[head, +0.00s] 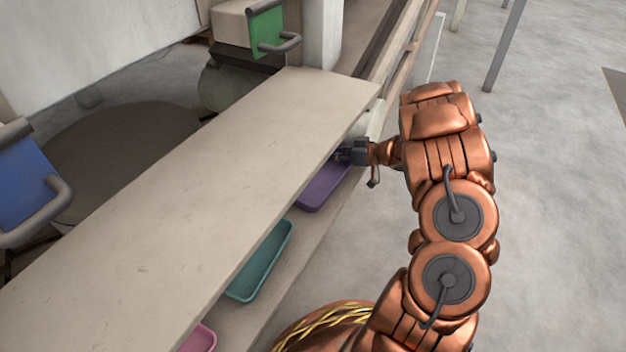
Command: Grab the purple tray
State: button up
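The purple tray (322,190) sits on the lower shelf under the long bench top, partly hidden by the bench edge. My gripper (345,155) reaches in from the right at the tray's far end. Its fingertips are at or just above the tray's far rim and partly under the bench edge. They are small and dark here, so I cannot tell whether they are open, shut or touching the rim.
The bench top (190,190) overhangs the shelf. A teal tray (262,262) and a pink tray (200,340) sit nearer on the same shelf (285,290). A green panel with a handle (268,28) and a blue one (28,180) stand beyond. The floor (560,150) at right is clear.

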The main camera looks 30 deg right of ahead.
grip_shut()
jog(key=shift+r, duration=0.1)
dwell(0.4)
